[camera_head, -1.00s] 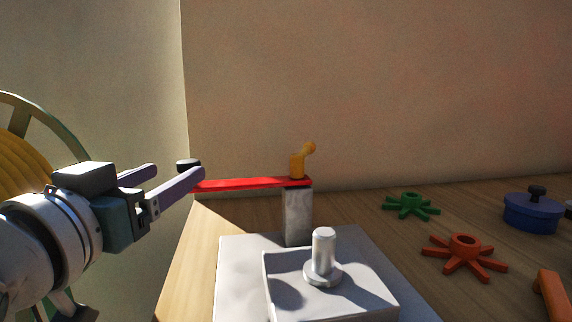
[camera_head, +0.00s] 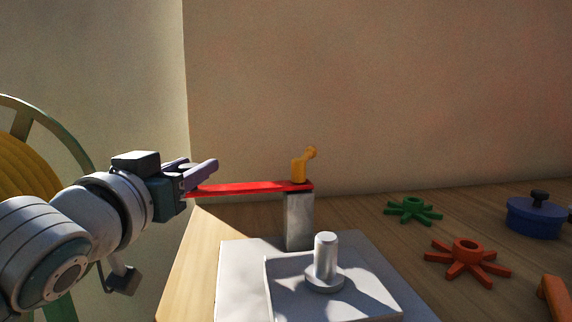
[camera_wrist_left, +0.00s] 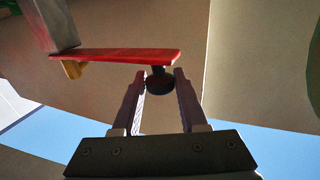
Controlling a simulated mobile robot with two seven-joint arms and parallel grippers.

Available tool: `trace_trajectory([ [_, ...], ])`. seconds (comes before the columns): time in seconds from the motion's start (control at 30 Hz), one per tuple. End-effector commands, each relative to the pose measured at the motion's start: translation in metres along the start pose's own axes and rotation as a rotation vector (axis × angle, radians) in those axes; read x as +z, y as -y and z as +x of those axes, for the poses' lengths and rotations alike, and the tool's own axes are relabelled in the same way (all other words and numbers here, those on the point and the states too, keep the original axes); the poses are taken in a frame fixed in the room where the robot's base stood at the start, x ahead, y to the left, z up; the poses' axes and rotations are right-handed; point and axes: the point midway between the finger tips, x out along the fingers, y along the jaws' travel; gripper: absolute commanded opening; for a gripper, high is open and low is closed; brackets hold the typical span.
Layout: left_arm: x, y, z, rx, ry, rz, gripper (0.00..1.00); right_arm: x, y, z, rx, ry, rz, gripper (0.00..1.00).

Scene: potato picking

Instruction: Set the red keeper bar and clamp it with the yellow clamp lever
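The red keeper bar (camera_head: 250,188) lies roughly level, its right end on top of a grey post (camera_head: 299,222) and its left end out past the table's edge. It also shows in the left wrist view (camera_wrist_left: 120,56). The yellow clamp lever (camera_head: 300,168) stands upright on the post end, its top tilted right. A black knob (camera_wrist_left: 160,80) sits at the bar's free end. My left gripper (camera_head: 205,168) is open, its fingertips on either side of the knob; I cannot tell whether they touch it. In the head view the fingers mostly hide the knob. My right gripper is out of view.
A grey base plate (camera_head: 236,280) with a tray and upright metal peg (camera_head: 325,262) stands in front of the post. Green (camera_head: 413,210) and orange (camera_head: 466,262) spoked knobs, a blue lidded pot (camera_head: 536,217) and an orange piece (camera_head: 553,298) lie to the right. A wall stands behind.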

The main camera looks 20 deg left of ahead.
Motion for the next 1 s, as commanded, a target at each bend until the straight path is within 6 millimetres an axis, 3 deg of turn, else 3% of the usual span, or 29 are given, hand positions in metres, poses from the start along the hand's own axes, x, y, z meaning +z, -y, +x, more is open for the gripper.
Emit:
trace_trajectory([
  [0.03, 0.0001, 0.0000, -0.0001, 0.000, 0.000, 0.000, 0.36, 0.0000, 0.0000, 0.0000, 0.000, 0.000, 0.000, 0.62],
  [0.37, 0.0001, -0.0002, -0.0002, 0.000, 0.000, 0.000, 0.00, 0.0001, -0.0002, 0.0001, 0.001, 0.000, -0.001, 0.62],
  [1.0, 0.0001, -0.0003, -0.0002, 0.001, 0.000, 0.000, 0.00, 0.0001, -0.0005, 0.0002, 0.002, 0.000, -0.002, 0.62],
])
